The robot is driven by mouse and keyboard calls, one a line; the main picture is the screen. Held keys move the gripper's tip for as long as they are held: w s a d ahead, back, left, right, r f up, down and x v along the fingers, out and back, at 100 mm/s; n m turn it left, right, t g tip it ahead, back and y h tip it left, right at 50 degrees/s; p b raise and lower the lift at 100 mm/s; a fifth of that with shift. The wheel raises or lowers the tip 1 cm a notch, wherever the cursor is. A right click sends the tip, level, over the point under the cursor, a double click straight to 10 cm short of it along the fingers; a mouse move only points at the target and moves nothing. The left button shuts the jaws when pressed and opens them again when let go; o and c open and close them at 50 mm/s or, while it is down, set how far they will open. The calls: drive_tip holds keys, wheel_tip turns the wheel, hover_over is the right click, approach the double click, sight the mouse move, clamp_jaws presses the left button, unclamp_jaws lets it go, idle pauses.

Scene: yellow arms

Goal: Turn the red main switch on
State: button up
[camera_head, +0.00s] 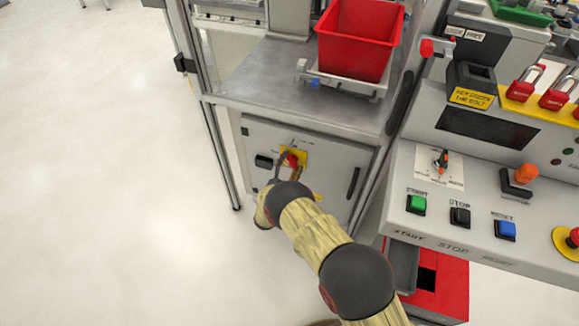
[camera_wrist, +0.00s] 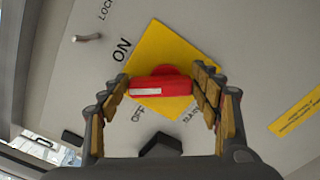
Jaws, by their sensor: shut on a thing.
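The red main switch (camera_wrist: 165,84) is a red handle with a white stripe, on a yellow square plate (camera_wrist: 150,35) on a grey cabinet door. The handle lies nearly level in the wrist view, its striped end at the left, between the ON label (camera_wrist: 122,49) and the OFF label (camera_wrist: 138,115). My gripper (camera_wrist: 162,80) is shut on the handle, one finger at each end. In the head view the red switch (camera_head: 291,160) shows at the tip of my gripper (camera_head: 287,168), partly hidden by the fingers.
The cabinet door (camera_head: 335,160) has a black handle (camera_head: 353,182) at its right. A red bin (camera_head: 358,40) stands on the shelf above. A control panel with a green button (camera_head: 416,204) is at the right. The floor at left is clear.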

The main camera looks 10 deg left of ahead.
drive_tip(key=m+b, duration=0.2)
drive_tip(key=m, duration=0.1)
drive_tip(key=shift+d+f+m, duration=0.15)
drive_tip(key=shift+d+m, duration=0.05)
drive_tip(key=shift+m, duration=0.1)
drive_tip(key=shift+d+f+m+b, duration=0.15)
drive_tip(key=shift+m+b, duration=0.75)
drive_tip(key=shift+m, duration=0.9)
drive_tip(key=o, duration=1.2)
drive_tip(key=shift+c, duration=0.2)
drive_tip(key=s+a, duration=0.1)
drive_tip(key=s, duration=1.1)
drive_tip(key=shift+a, duration=0.3)
